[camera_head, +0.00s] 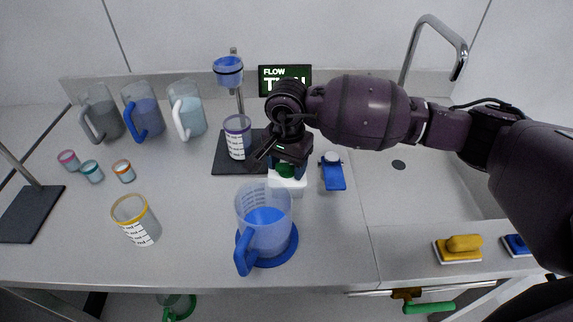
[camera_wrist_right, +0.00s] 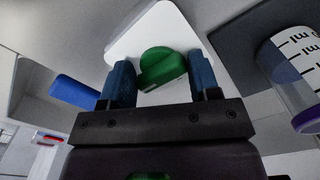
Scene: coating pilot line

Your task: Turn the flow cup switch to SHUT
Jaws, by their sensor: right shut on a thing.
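The flow cup switch is a white box (camera_head: 290,187) with a green knob (camera_head: 285,170), standing behind the big blue-handled jug. In the right wrist view the green knob (camera_wrist_right: 162,66) sits on the white box (camera_wrist_right: 150,30). My right gripper (camera_head: 283,160) reaches down over it from the right. The blue flow cup (camera_head: 228,70) hangs on a stand above a measuring beaker (camera_head: 237,137). My left gripper is not in view.
A blue-handled jug (camera_head: 264,216) stands close in front of the switch. A blue tool (camera_head: 333,173) lies to its right. A partly hidden FLOW display (camera_head: 285,78) is behind. Several jugs and small cups stand left. A sink (camera_head: 410,180) and tap (camera_head: 459,68) are right.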

